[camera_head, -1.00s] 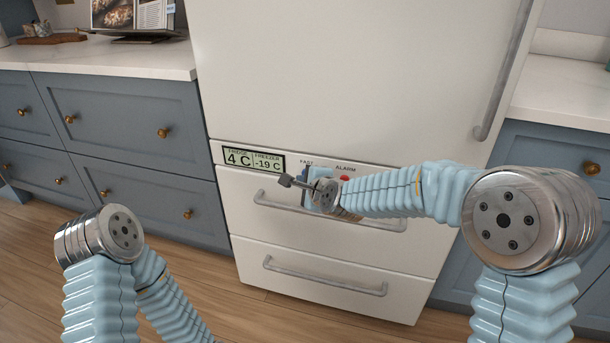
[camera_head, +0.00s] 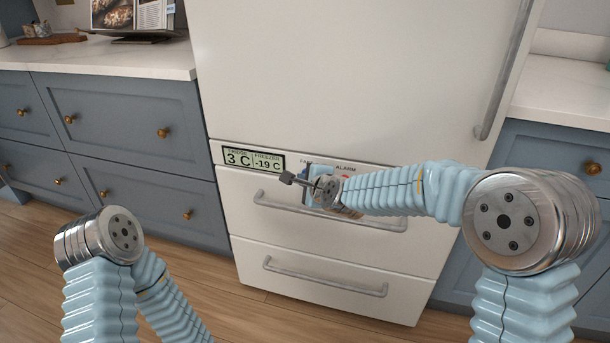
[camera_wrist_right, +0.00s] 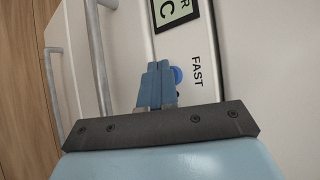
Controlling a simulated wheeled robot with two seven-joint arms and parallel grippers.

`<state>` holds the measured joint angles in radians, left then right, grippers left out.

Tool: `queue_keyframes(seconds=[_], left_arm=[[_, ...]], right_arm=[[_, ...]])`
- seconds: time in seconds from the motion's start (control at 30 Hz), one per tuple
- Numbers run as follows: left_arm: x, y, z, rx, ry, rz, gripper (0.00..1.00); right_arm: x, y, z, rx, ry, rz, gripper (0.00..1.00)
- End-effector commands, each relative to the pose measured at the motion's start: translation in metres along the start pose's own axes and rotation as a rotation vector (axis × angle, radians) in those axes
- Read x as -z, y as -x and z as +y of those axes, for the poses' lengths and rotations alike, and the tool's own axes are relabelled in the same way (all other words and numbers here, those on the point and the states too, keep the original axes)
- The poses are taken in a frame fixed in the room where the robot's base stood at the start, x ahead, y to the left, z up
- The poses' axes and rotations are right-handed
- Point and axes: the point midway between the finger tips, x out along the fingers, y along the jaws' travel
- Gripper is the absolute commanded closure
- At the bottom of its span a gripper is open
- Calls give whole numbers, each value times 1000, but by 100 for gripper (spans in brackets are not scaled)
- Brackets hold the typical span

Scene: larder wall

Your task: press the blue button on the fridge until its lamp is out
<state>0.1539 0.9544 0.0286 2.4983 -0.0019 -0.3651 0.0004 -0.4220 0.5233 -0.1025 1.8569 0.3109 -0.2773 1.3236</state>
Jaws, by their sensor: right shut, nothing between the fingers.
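The white fridge (camera_head: 340,70) has a display (camera_head: 252,159) that reads 3 C and -19 C, with a control strip beside it. In the wrist view the blue button (camera_wrist_right: 177,75) shows beside the FAST label (camera_wrist_right: 197,72), partly behind my right gripper's fingers. My right gripper (camera_wrist_right: 156,68) is shut and empty, its tips at the button; I cannot tell whether they touch it. In the head view my right gripper (camera_head: 305,170) is at the strip and hides the button. I cannot make out the button's lamp. My left gripper is out of view.
A red spot (camera_head: 345,177) under the ALARM label is mostly hidden by my right wrist. The drawer handle (camera_head: 330,212) runs just below the wrist. Blue-grey cabinets (camera_head: 120,115) flank the fridge; the wooden floor (camera_head: 225,300) in front is clear.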

Motion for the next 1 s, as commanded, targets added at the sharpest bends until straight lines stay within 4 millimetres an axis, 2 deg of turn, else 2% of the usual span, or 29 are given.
queue_keyframes(seconds=[0.5, 1.0], left_arm=[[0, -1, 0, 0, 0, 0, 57], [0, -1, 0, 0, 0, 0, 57]], right_arm=[[-6, 9, 6, 0, 0, -1, 100], [-33, 46, 32, 0, 0, -1, 100]])
